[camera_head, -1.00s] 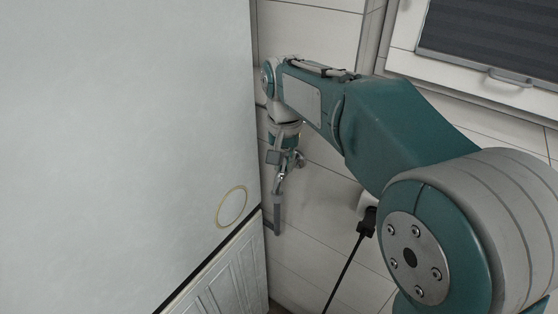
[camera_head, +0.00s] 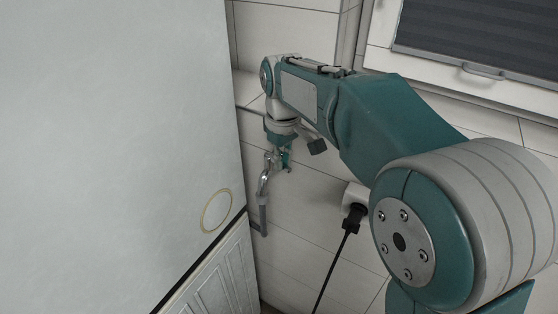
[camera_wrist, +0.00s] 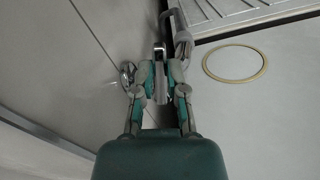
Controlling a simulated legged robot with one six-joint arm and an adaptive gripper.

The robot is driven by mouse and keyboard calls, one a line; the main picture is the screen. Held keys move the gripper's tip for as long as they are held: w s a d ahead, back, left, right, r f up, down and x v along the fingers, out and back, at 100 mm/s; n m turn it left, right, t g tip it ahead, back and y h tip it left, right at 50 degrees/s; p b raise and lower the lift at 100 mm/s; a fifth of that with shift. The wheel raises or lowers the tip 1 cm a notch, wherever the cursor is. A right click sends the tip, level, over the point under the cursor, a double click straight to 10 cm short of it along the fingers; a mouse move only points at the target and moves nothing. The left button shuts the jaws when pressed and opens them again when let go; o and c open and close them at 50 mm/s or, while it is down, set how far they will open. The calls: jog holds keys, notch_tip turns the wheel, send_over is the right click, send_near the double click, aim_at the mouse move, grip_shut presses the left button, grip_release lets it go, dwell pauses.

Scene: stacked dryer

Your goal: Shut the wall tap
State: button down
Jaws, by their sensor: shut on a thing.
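The chrome wall tap (camera_head: 267,178) stands out from the tiled wall, beside the large white appliance, with a grey hose (camera_head: 262,208) running down from its spout. In the wrist view its round wall flange (camera_wrist: 127,74) shows left of the fingers and the metal tap handle (camera_wrist: 160,88) lies between them. My gripper (camera_head: 280,158) is at the top of the tap, pointing down. In the wrist view my gripper (camera_wrist: 160,80) is shut on the handle, one finger on each side. In the head view the handle is mostly hidden by the fingers.
The white appliance (camera_head: 110,130) fills the left side, close to my gripper, with a ribbed panel (camera_head: 222,270) below. A black plug (camera_head: 354,217) with a hanging cable sits in a wall socket right of the tap. A window (camera_head: 480,60) is at upper right.

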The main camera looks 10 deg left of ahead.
jog(key=shift+w+d+f+n, duration=0.1)
jog(key=shift+w+n, duration=0.05)
jog(key=shift+n, duration=0.25)
dwell(0.3)
jog(key=c, duration=0.7)
grip_release()
jog(key=shift+w, duration=0.1)
notch_tip(320, 180, up, 12)
jog(key=shift+f, duration=0.1)
